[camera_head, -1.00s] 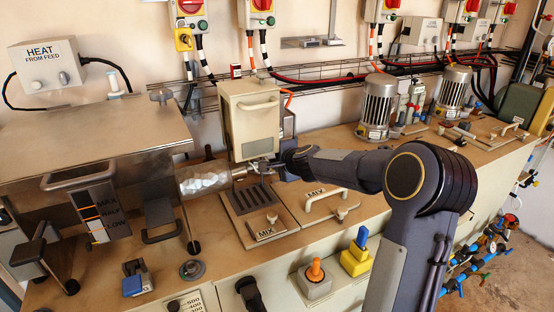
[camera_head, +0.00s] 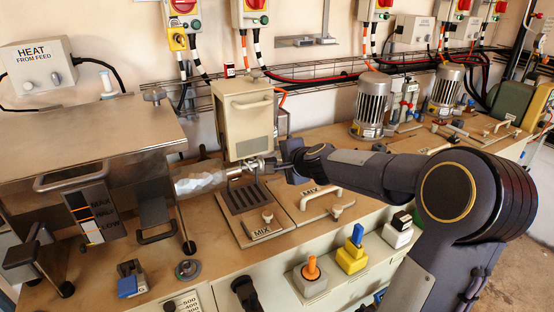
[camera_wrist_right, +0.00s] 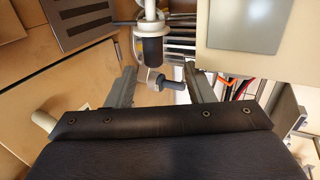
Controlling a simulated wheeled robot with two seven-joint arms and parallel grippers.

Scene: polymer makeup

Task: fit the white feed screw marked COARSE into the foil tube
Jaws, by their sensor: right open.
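The foil tube (camera_head: 200,180) lies level along the bench, its crinkled silver body running right from the hopper machine. A pale shaft end (camera_head: 240,171) sticks out of its right end. In the right wrist view this is a white rod with a black collar (camera_wrist_right: 153,50) and a small grey end piece (camera_wrist_right: 171,84). It seems to belong to the feed screw, but no COARSE mark is legible. My right gripper (camera_head: 272,165) is at this end. Its fingers (camera_wrist_right: 161,72) are open, one on each side of the end piece, with gaps visible. My left gripper is out of view.
A cream box machine (camera_head: 246,118) stands right behind the shaft end. A slotted grate (camera_head: 243,200) and MIX lids with a handle (camera_head: 320,197) lie in front. The metal hopper machine (camera_head: 90,140) fills the left. Motors (camera_head: 370,105) stand further right.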

